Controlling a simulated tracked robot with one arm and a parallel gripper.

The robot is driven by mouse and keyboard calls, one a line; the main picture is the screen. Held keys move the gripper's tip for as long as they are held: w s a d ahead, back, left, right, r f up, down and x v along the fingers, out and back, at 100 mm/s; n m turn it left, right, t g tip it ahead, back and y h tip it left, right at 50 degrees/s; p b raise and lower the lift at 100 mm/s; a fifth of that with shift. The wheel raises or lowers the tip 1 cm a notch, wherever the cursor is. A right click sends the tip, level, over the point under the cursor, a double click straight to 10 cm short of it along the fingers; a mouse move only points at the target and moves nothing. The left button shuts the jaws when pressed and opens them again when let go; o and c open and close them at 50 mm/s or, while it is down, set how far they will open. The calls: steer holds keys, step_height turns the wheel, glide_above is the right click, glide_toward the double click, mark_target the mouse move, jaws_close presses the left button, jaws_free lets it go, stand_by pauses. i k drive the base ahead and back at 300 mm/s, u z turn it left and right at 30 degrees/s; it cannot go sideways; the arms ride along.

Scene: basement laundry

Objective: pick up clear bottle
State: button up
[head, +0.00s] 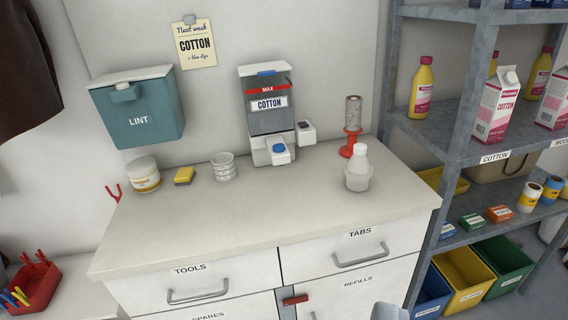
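A pale, translucent bottle with a white cap (358,169) stands upright on the right part of the countertop (250,215). It looks like the clear bottle, and its contents are hard to make out.
A red stand with a grey roll (352,125) is just behind the bottle. The cotton dispenser (267,115) is to its left, shelves (455,125) to its right. The front counter is clear.

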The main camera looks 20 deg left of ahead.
mark_target(356, 182)
steer(key=u, duration=0.4)
steer(key=i, duration=0.75)
steer(key=u, duration=0.45)
steer(key=k, duration=0.85)
steer(key=u, duration=0.15)
steer(key=i, duration=1.3)
steer(key=z, duration=0.05)
